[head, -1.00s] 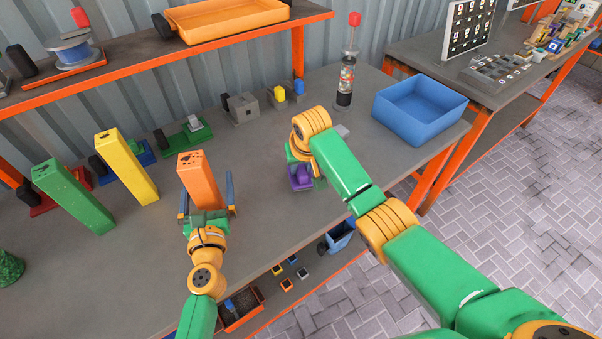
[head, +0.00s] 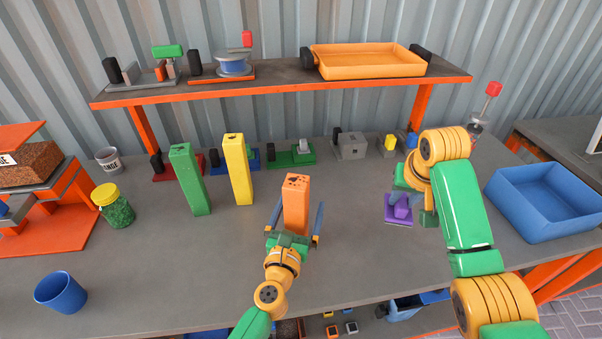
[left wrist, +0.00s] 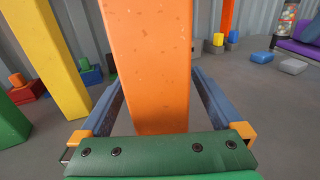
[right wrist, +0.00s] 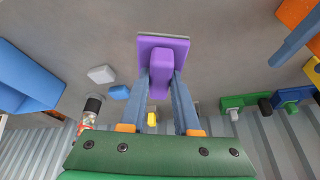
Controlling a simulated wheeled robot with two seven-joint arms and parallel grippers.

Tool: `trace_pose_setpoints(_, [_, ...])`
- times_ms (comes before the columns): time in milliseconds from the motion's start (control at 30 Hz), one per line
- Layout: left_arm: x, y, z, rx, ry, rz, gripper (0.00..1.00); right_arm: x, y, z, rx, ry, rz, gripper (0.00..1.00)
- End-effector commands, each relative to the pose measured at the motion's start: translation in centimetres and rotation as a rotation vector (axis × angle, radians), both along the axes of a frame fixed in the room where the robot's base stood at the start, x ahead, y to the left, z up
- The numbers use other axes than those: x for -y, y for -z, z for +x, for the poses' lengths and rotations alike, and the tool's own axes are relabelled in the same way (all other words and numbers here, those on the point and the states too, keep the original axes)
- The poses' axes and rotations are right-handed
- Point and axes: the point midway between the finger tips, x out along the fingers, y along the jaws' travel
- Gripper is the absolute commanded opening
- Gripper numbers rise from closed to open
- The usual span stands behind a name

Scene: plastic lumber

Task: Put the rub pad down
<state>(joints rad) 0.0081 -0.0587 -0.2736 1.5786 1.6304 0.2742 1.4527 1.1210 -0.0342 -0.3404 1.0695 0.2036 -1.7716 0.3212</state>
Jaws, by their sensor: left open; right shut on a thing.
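The rub pad, a purple block with a raised handle (head: 398,212), is over the right part of the workbench; it also shows in the right wrist view (right wrist: 176,41). My right gripper (right wrist: 161,78) is shut on its handle, with the broad plate facing the bench. I cannot tell whether the plate touches the bench. In the head view my right wrist hides part of the grip. My left gripper (head: 297,218) is open, with its fingers on both sides of an upright orange post (head: 296,190), apart from it in the left wrist view (left wrist: 150,60).
Green (head: 189,180) and yellow (head: 237,172) posts stand left of the orange one. A blue bin (head: 545,225) stands to the right. Small coloured fixtures (head: 290,156) line the back under a shelf (head: 280,86). A blue cup (head: 60,292) stands front left.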

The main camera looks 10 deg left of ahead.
Motion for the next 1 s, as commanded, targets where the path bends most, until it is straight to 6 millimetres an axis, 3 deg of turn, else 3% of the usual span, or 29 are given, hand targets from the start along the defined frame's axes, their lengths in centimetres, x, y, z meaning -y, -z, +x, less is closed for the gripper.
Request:
trace_pose_setpoints(333, [0.0, 0.0, 0.0, 0.0, 0.0, 0.0, 1.0, 0.0, -0.1, 0.0, 0.0, -0.001, 0.0, 0.0])
trace_pose_setpoints(800, [0.0, 0.0, 0.0, 0.0, 0.0, 0.0, 1.0, 0.0, 9.3, -0.1, -0.002, -0.001, -0.001, 0.0])
trace_pose_setpoints(1000, [0.0, 0.0, 0.0, 0.0, 0.0, 0.0, 1.0, 0.0, 9.8, 0.0, 0.001, -0.001, 0.0, 0.0])
